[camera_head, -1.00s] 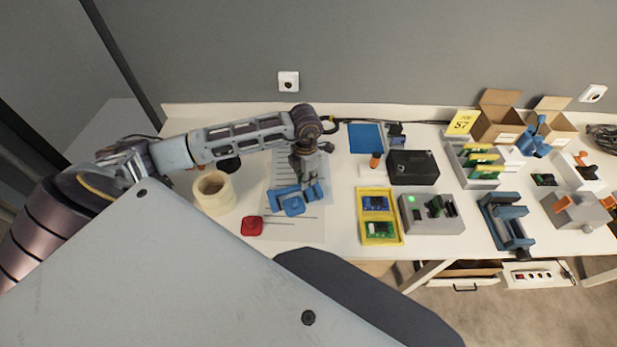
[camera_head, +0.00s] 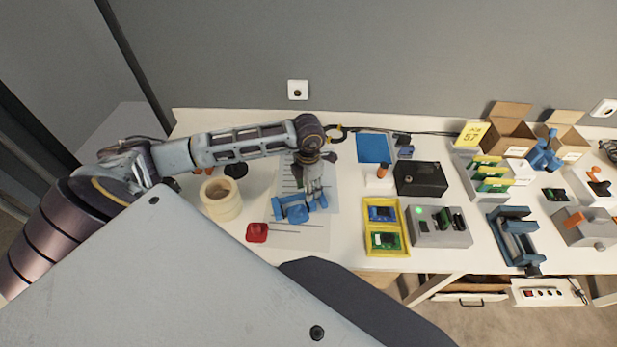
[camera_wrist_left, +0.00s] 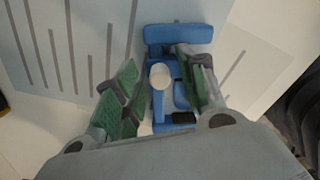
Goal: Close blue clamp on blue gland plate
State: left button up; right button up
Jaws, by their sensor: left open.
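The blue gland plate (camera_head: 293,212) with its blue clamp lies on a printed sheet on the table; in the left wrist view the plate's wide bar (camera_wrist_left: 180,34) is at the top. The clamp's upright blue lever (camera_wrist_left: 158,100) carries a white round tip. My left gripper (camera_head: 314,195) points down over the plate's right part. In the left wrist view its green-padded fingers (camera_wrist_left: 160,90) are apart, one on each side of the lever. The right finger overlaps the clamp body in the picture; contact cannot be told. My right gripper is not in view.
A tape roll (camera_head: 221,198) and a red part (camera_head: 257,232) with a thin rod lie left of the plate. A yellow tray (camera_head: 386,249) with boards, a grey fixture (camera_head: 440,227) and a black box (camera_head: 420,179) stand to the right. A blue vise (camera_head: 514,238) is at the table edge.

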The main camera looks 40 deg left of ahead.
pick_arm(q)
notch_tip(320, 180, up, 12)
dwell(0.9)
dwell(0.4)
